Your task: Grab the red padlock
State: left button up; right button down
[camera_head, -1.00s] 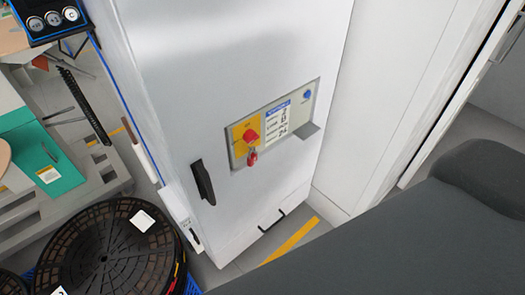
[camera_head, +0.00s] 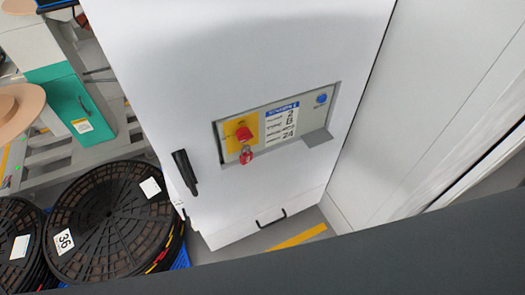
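The red padlock (camera_head: 246,156) hangs from the red rotary switch (camera_head: 244,134) on its yellow plate. The switch sits at the left of a recessed grey panel (camera_head: 312,118) in the front of a tall white cabinet (camera_head: 262,60). The padlock is small in view, and its shackle is hard to make out. Neither of my grippers shows in the head view. A dark grey arm link of mine crosses the bottom of the picture, and it does not touch the padlock there.
A black handle (camera_head: 185,172) sticks out left of the panel, and a lower handle (camera_head: 270,218) is near the floor. Black reels (camera_head: 112,215) are stacked at the lower left. A green and white unit (camera_head: 72,105) stands behind them. A white wall (camera_head: 445,110) bounds the right.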

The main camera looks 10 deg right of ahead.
aim_at(245, 159)
jog(key=i+l, duration=0.1)
jog(key=l, duration=1.7)
jog(key=i, duration=0.05)
